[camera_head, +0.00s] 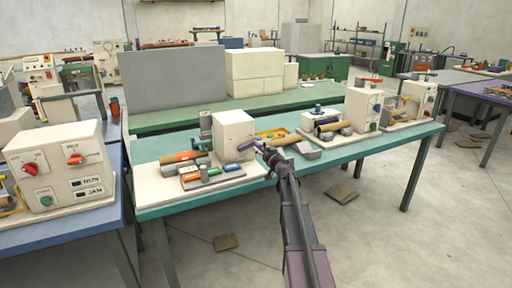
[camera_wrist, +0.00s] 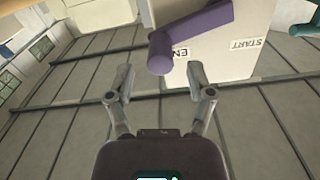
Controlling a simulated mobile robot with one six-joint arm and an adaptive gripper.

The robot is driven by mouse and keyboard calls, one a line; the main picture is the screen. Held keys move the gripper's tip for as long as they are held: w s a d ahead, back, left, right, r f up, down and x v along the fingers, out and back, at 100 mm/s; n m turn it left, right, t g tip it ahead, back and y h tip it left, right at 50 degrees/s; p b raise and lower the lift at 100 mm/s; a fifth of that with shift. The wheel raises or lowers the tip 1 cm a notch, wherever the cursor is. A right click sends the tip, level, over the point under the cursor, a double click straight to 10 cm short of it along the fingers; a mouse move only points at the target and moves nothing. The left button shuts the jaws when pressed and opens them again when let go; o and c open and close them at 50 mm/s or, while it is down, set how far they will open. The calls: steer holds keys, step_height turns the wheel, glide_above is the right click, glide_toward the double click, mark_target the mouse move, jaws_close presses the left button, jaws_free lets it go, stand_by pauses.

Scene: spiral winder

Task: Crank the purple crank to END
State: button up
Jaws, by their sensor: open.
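The purple crank (camera_wrist: 200,35) shows at the top of the wrist view, on the pale face of the winder housing (camera_wrist: 225,65). Its rounded handle end (camera_wrist: 160,52) points toward my gripper.
The winder stands on a teal bench (camera_head: 350,158) with orange and brown rolls (camera_head: 180,156) and small coloured parts around it. Another machine (camera_head: 363,108) stands farther right. A control box (camera_head: 57,165) is on the blue table at left. A teal part (camera_wrist: 305,28) shows at the wrist view's right.

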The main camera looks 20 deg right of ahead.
steer(key=shift+w, duration=2.1)
jaws_close()
